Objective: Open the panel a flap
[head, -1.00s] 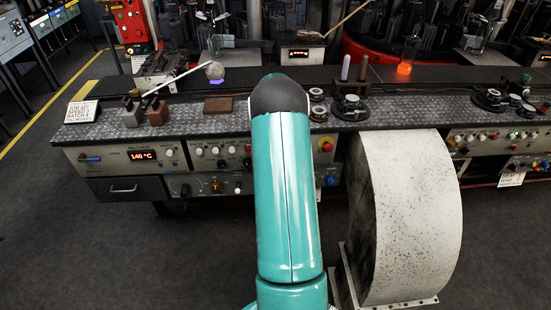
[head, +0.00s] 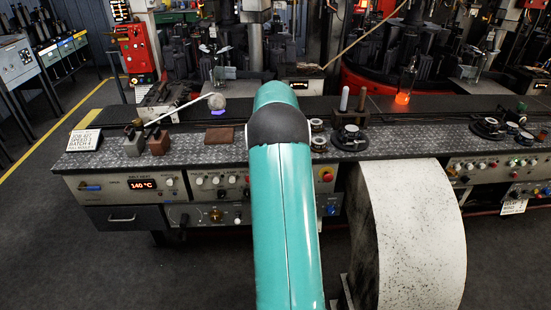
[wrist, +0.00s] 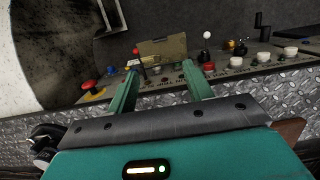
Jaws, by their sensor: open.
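In the wrist view, my gripper (wrist: 160,72) is open, its two teal fingers apart with nothing between them. A tan, olive-coloured flap (wrist: 162,48) shows just beyond the fingertips on the control panel (wrist: 235,68). It seems to stand clear of the fingers, but I cannot tell whether it is hinged up or flat. A red-tipped lever (wrist: 136,53) is beside it, near the left fingertip. In the head view my arm hides the gripper and the flap; part of the control panel (head: 240,183) shows left of my arm.
A red button on a yellow base (wrist: 88,86) lies left of the fingers. A white-knobbed lever (wrist: 207,37) and several knobs are on the right. In the head view, a large pale curved housing (head: 415,225) stands close right of my arm. Grey floor (head: 70,255) is clear at left.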

